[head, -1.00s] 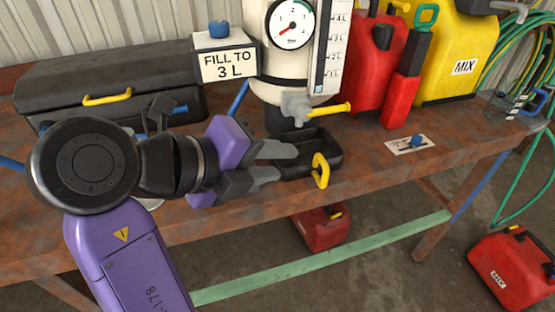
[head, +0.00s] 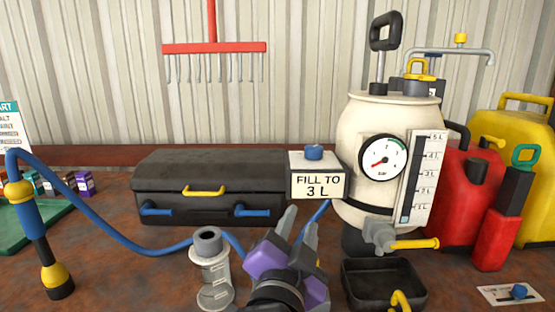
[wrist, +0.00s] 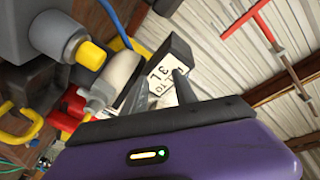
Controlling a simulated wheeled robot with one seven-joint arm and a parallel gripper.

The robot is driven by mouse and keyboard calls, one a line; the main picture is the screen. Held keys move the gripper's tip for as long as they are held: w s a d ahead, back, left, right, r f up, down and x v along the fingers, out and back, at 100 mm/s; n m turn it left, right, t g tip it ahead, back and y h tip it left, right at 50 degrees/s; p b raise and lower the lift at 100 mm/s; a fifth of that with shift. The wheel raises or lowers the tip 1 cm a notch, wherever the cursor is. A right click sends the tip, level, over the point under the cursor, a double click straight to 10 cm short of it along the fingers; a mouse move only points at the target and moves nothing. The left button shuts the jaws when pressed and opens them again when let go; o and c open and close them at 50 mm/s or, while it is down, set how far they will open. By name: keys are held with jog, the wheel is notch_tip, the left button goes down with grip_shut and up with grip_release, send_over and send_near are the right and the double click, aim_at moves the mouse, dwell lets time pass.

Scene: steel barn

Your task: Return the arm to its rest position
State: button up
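My gripper (head: 300,232) is in the lower middle of the head view, pointing up and away toward the back of the bench. Its two grey fingers stand apart with nothing between them. Behind it are the "FILL TO 3 L" sign box (head: 318,187) and a cream pressure tank (head: 375,120) with a dial gauge (head: 383,157). In the wrist view the fingers (wrist: 157,95) are spread in front of the sign (wrist: 160,80). The lower part of my arm is out of the head view.
A black toolbox (head: 205,180) stands behind and left of my gripper. A clear cylinder (head: 213,275) and a blue hose (head: 120,235) lie close on the left. A black tray (head: 385,272), red can (head: 460,200) and yellow can (head: 515,155) are to the right.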

jog(key=s+d+f+n+t+y+p, duration=0.1)
jog(key=s+d+f+n+y+p, duration=0.2)
jog(key=s+f+n+y, duration=0.9)
jog(key=s+d+f+g+h+p, duration=0.1)
jog(key=s+d, duration=0.3)
jog(key=s, duration=0.6)
jog(key=s+d+f+g+h+p, duration=0.1)
jog(key=s+d+h, duration=0.3)
jog(key=s, duration=0.5)
jog(key=s+d+f+m+g+h+p, duration=0.1)
jog(key=s+d, duration=0.4)
jog(key=s, duration=0.5)
jog(key=shift+s+f+g+h+p, duration=0.3)
jog(key=shift+f+g+h+p, duration=0.25)
jog(key=shift+h+p, duration=0.3)
jog(key=shift+d+r, duration=0.1)
